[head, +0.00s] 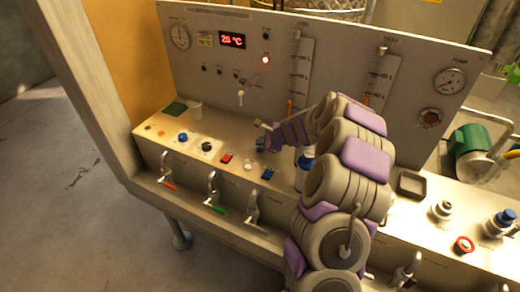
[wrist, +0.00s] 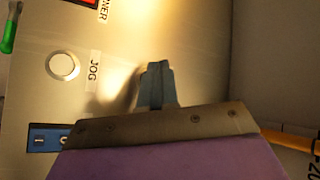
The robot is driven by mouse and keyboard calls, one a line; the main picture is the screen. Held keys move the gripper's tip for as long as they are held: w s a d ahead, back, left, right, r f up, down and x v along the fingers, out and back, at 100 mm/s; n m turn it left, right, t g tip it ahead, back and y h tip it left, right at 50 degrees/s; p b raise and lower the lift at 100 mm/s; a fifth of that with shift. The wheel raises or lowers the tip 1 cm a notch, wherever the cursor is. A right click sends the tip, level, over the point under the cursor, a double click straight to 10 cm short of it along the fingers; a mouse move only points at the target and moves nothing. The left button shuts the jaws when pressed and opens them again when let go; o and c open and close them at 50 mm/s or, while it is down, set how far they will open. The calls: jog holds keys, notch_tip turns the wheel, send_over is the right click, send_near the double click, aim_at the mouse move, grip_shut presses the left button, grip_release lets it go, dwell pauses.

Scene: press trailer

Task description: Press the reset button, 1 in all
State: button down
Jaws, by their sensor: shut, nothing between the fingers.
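No label reading "reset" is legible in either view, so I cannot tell which control is the reset button. A round white button (wrist: 63,66) labelled JOG shows in the wrist view, and the head view shows it as a small pale button (head: 249,166) on the console top. My gripper (head: 262,143) is shut and empty above the console, close behind the row of switches. In the wrist view its fingertips (wrist: 156,68) lie right of the JOG label, with a shadow beside them. Whether they touch the panel I cannot tell. My arm hides part of the console.
A red switch (head: 227,158) and a blue switch (head: 268,174) flank the JOG button. Toggle levers line the front face. The back panel (head: 215,100) carries gauges, a red display (head: 232,40) and a lit red lamp (head: 265,59). A red round control (head: 464,245) sits at the right.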

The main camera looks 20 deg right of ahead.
jog(key=shift+f, duration=0.15)
jog(key=shift+f, duration=0.2)
jog(key=shift+f, duration=0.35)
dwell(0.7)
jog(key=shift+r, duration=0.1)
jog(key=shift+r+p, duration=0.75)
notch_tip(320, 180, up, 5)
jog(key=p, duration=0.4)
jog(key=shift+p, duration=0.4)
dwell(0.5)
